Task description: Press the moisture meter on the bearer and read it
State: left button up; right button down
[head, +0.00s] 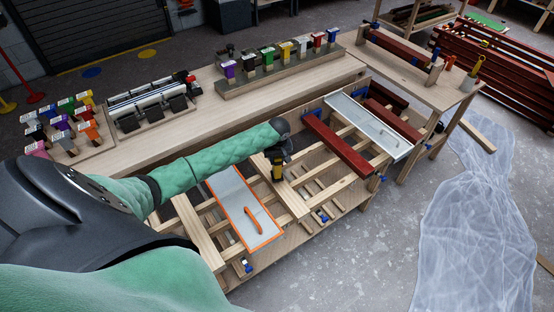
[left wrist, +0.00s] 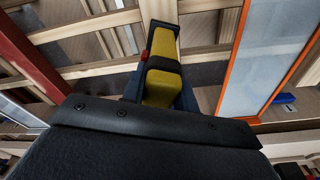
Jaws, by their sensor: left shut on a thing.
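My left gripper (head: 278,157) is shut on the yellow and black moisture meter (head: 279,172), and holds it roughly upright over the rack. In the left wrist view the meter (left wrist: 160,82) sits between the dark fingers, with a small red part on its side. Its far end points at a pale wooden bearer (head: 292,199), the wide plank below it. Whether the tip touches the wood is hard to tell. No reading shows in either view. My right gripper is not in view.
An orange-edged grey panel (head: 232,192) lies left of the bearer, with an orange handle-like piece (head: 253,220) on it. A red batten (head: 336,146) and a white tray (head: 368,124) lie to the right.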

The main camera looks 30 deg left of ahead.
pick_arm(q)
jog(key=shift+r+p, duration=0.55)
jog(key=shift+r, duration=1.35)
